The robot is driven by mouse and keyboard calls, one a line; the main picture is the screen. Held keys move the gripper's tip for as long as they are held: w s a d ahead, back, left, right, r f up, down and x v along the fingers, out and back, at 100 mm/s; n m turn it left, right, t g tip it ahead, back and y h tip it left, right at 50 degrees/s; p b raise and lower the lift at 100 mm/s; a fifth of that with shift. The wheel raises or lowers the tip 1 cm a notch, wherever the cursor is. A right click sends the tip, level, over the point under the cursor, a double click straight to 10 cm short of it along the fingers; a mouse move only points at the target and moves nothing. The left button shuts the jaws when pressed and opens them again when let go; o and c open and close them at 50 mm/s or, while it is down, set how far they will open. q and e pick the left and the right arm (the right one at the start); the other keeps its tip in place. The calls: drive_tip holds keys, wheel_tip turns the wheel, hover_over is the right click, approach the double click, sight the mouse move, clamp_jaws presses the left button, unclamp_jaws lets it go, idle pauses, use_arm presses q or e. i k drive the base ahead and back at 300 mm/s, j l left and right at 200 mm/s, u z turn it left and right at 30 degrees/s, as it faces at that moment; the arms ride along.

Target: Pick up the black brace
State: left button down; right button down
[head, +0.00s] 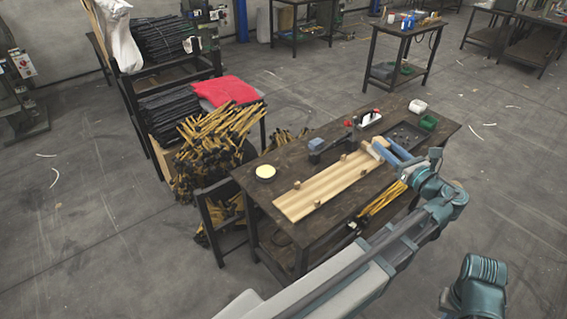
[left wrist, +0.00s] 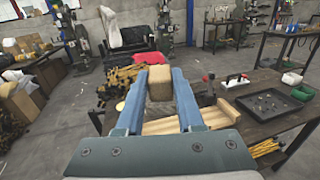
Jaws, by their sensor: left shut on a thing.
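My left gripper (head: 378,150) is over the right part of the dark table. Its blue fingers (left wrist: 157,88) are closed on a small tan wooden block (left wrist: 158,78), seen between the fingertips in the left wrist view. No black brace is in its jaws. Long black bars lie stacked on the rack's upper shelf (head: 162,38) and lower shelf (head: 168,108), far from the gripper; I cannot tell whether these are the braces. My right gripper is outside both views.
The table (head: 330,230) holds a wooden board (head: 318,190) with small blocks, a yellow disc (head: 265,172), a black tray (head: 405,136) and a green box (head: 428,122). A pile of yellow-black bars (head: 215,145) and a red cloth (head: 226,91) are at the rack.

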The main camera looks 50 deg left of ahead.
sight(314, 157)
drive_tip(key=k+j+z, duration=0.1)
drive_tip(key=j, duration=0.3)
drive_tip(key=k+j+z, duration=0.1)
drive_tip(key=j, duration=0.3)
drive_tip(key=k+j+z, duration=0.1)
drive_tip(key=k+j, duration=0.2)
drive_tip(key=k+j+z, duration=0.1)
drive_tip(key=j, duration=0.4)
drive_tip(key=k+j+z, duration=0.1)
drive_tip(key=k+j, duration=0.2)
drive_tip(key=j+z, duration=0.1)
drive_tip(key=j, duration=0.35)
drive_tip(key=k+j, duration=0.1)
drive_tip(key=j, duration=0.35)
drive_tip(key=j+z, duration=0.15)
drive_tip(key=j, duration=0.3)
drive_tip(key=k+j+z, duration=0.1)
drive_tip(key=j, duration=0.35)
drive_tip(key=k+j, duration=0.15)
drive_tip(key=j, duration=0.25)
drive_tip(key=i+j+z, duration=0.1)
drive_tip(key=j, duration=0.5)
